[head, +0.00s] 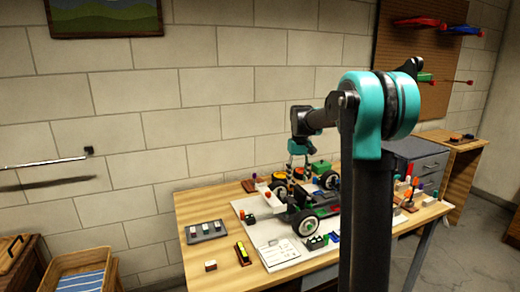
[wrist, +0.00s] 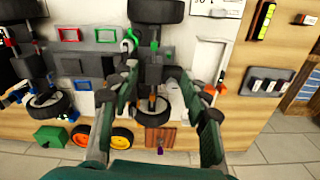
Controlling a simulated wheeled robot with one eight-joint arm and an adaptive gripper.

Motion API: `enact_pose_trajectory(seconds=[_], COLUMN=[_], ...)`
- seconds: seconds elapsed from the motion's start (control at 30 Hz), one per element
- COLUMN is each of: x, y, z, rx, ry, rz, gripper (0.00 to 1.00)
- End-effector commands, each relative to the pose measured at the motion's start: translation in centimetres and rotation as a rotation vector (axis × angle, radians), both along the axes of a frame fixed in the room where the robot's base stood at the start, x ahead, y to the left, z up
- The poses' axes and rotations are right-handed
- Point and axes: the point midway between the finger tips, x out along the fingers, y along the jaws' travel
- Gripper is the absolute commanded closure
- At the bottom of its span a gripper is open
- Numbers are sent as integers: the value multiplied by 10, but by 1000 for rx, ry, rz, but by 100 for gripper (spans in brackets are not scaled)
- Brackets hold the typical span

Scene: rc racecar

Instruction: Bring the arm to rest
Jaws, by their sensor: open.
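My gripper (head: 299,170) is at the end of my arm, pointing down over the RC racecar (head: 318,208) on the workbench. In the wrist view my gripper (wrist: 158,84) has its two dark fingers spread apart, with nothing held between them. The racecar chassis (wrist: 92,66) lies beyond and left of the fingers, with its large black wheels showing. Part of the axle area shows between the fingers. I cannot tell whether a finger touches the car. My own column and shoulder hide part of the bench's right side in the head view.
The wooden workbench (head: 200,262) carries a white mat, a grey tray (head: 207,231), a yellow-black level (head: 243,253) and several small parts around the car. A wall stands behind.

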Motion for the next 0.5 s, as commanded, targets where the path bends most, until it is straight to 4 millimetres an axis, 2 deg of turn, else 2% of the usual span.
enact_pose_trajectory(seconds=[0.27, 0.5], x=[-20, -49], y=[-4, -10], z=[-7, -19], rx=[2, 5], ry=[-24, -60], rz=[-17, -40], gripper=[53, 53])
